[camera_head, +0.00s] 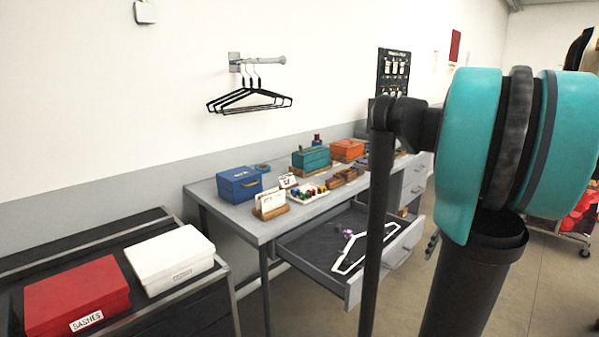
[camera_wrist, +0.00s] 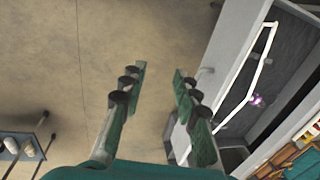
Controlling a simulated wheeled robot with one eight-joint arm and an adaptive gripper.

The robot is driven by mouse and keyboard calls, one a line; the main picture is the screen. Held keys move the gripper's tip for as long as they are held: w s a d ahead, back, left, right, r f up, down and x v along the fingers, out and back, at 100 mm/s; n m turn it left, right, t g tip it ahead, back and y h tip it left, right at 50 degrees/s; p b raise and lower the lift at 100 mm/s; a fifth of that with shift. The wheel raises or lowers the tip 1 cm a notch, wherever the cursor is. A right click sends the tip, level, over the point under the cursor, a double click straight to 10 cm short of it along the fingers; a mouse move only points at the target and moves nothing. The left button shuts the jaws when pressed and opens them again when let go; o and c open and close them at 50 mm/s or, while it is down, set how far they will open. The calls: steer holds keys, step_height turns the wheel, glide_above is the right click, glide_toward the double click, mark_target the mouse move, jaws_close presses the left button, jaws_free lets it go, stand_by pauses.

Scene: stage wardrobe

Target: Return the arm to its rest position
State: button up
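My gripper (camera_wrist: 158,70) shows in the wrist view with its two green fingers apart and nothing between them. It is above bare floor, to the left of the open drawer (camera_wrist: 222,75) in that view. In the head view my teal and black arm fills the right side and hides part of the desk and drawer. I cannot make out the gripper clearly there. The open drawer (camera_head: 300,243) holds a white hanger shape (camera_head: 348,262) and a small purple item (camera_head: 347,234).
The grey desk (camera_head: 225,212) carries a blue box (camera_head: 239,184), a teal box (camera_head: 311,159), an orange box and small items. A red box (camera_head: 76,296) and a white box (camera_head: 170,259) sit on a dark cabinet at left. Black hangers (camera_head: 250,100) hang on the wall.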

steer(key=s+a+f+n+t, duration=0.1)
steer(key=s+a+f+n, duration=0.2)
steer(key=a, duration=0.3)
steer(key=s+a+f+n+h, duration=0.1)
steer(key=s+a+f+n, duration=0.1)
steer(key=a+f, duration=0.3)
steer(key=s+a+f+n+t, duration=0.1)
steer(key=s+a+f+n, duration=0.2)
steer(key=a, duration=0.5)
steer(key=shift+s+a+f+n+t+h, duration=0.3)
steer(key=shift+a+f+n, duration=0.1)
steer(key=shift+f, duration=0.45)
